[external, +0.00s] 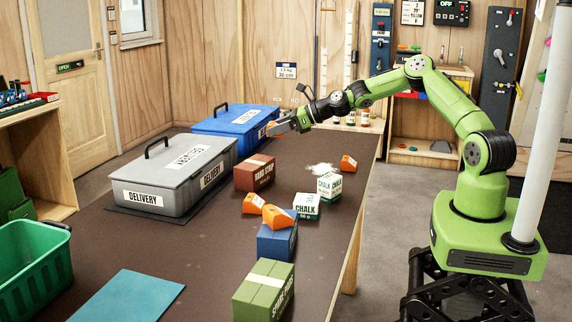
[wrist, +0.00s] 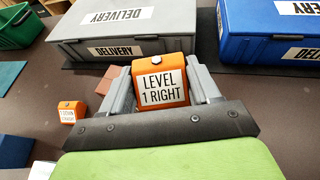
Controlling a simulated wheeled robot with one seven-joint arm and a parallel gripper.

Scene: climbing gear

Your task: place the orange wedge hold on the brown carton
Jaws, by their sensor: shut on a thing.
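My gripper (external: 285,125) is shut on an orange wedge hold (wrist: 160,82), labelled "LEVEL 1 RIGHT" in the wrist view. The hold (external: 272,129) also shows at the fingertips in the external view, raised above the table near the blue case. The brown carton (external: 254,173) stands on the table beside the grey case, lower and nearer the external camera than my gripper. Its top looks empty. In the wrist view the brown carton (wrist: 108,80) is partly hidden behind the left finger.
Other orange wedges sit on the table (external: 254,203), on a blue carton (external: 277,244) and near spilled chalk (external: 320,168). White chalk boxes (external: 306,207) stand right of the brown carton. A grey delivery case (external: 150,198) and a blue case (external: 235,122) line the far side.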

